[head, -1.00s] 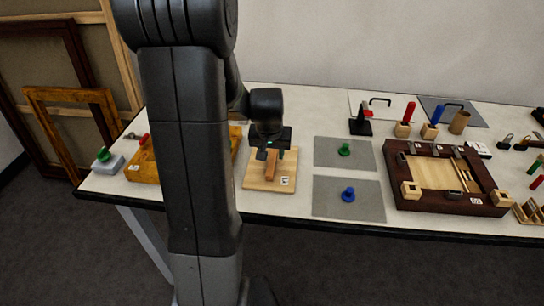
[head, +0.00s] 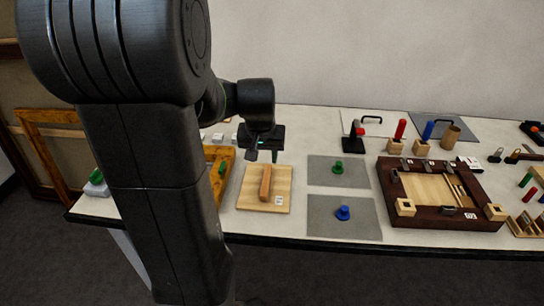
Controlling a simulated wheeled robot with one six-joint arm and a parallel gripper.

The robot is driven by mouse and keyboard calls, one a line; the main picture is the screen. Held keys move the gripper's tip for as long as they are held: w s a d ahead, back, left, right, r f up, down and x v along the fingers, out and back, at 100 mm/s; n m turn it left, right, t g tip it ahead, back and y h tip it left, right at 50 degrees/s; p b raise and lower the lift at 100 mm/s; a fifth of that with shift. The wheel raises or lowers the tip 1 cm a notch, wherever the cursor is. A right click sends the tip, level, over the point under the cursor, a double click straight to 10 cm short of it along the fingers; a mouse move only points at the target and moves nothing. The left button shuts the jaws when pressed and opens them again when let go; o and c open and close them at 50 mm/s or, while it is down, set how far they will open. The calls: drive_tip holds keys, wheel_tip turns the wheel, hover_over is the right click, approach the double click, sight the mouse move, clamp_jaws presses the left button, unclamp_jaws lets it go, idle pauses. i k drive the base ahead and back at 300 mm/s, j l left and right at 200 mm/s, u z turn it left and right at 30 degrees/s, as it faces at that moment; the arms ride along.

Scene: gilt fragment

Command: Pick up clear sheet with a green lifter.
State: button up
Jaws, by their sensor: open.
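A clear grey-looking sheet (head: 320,178) lies flat on the table with a green lifter (head: 338,167) standing on it. A similar sheet (head: 320,220) with a blue lifter (head: 343,213) lies just in front of it. My gripper (head: 264,154) is open and empty. It hangs to the left of the green lifter, above the back edge of a light wooden board (head: 250,203) with a brown wooden block (head: 265,183) on it. The fingers are small and dark in this view.
To the right is a dark wooden frame (head: 388,188) with a pale inset and clips. Behind stand a black holder (head: 354,138), red and blue handles in wooden blocks, and a cardboard tube (head: 451,136). A yellow-brown frame lies left, partly hidden by my arm.

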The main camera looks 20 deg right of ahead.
sight(325, 171)
drive_tip(key=k+l+u, duration=0.15)
drive_tip(key=l, duration=0.3)
drive_tip(key=k+l+u, duration=0.15)
drive_tip(key=l, duration=0.3)
drive_tip(key=k+l+u, duration=0.15)
drive_tip(key=l, duration=0.3)
drive_tip(key=k+l+u, duration=0.15)
drive_tip(key=k+l, duration=0.2)
